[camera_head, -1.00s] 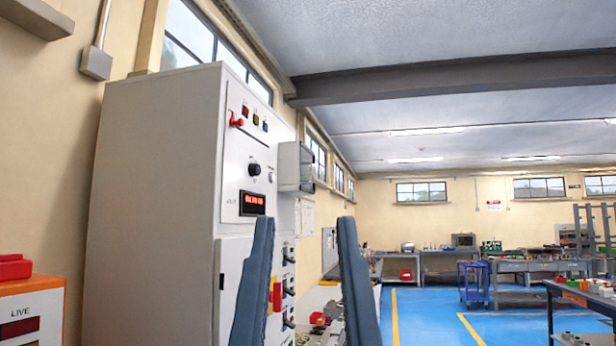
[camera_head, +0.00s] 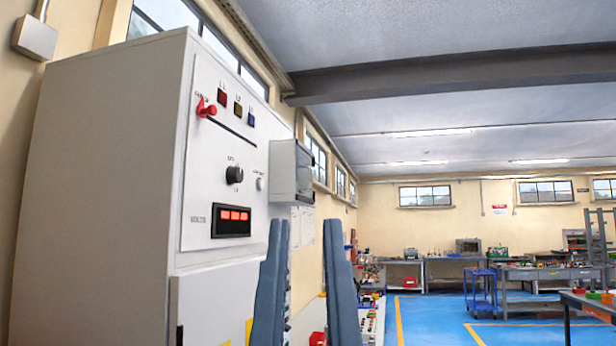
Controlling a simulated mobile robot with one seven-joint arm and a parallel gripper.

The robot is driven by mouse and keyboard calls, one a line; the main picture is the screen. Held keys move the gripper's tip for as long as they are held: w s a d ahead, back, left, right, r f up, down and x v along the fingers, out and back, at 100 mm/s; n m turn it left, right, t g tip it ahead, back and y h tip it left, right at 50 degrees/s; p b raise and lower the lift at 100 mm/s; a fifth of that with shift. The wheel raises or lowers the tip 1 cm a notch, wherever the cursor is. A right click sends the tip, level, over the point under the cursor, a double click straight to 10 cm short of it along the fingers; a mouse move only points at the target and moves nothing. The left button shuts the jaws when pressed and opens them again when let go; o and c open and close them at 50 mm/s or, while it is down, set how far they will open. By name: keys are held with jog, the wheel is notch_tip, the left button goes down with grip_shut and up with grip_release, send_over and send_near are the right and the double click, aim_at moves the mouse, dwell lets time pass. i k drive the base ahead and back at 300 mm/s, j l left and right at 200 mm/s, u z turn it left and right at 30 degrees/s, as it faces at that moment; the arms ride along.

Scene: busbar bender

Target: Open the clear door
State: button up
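The clear door (camera_head: 304,169) is on a small grey box mounted on the wall, just past the right side of the tall cabinet. It looks closed, though its edges are small at this distance. My gripper (camera_head: 306,240) shows as two blue-grey fingers at the lower middle of the head view, pointing up. The fingers stand apart with nothing between them. Their tips are below the box in the picture, and I see no contact with it.
The tall light-grey cabinet (camera_head: 100,170) fills the left, with a red lever (camera_head: 207,108), a knob (camera_head: 235,174) and a red lit display (camera_head: 231,222). Workbenches (camera_head: 540,275) and a blue trolley (camera_head: 480,290) stand on the right. Blue floor (camera_head: 430,325) is clear between.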

aim_at(299, 198)
jog(key=i+l, duration=0.2)
jog(key=i, duration=0.15)
jog(key=i+l, duration=0.2)
jog(key=i, duration=0.2)
jog(key=i+l+u, duration=0.1)
jog(key=i, duration=0.25)
jog(key=l, duration=0.1)
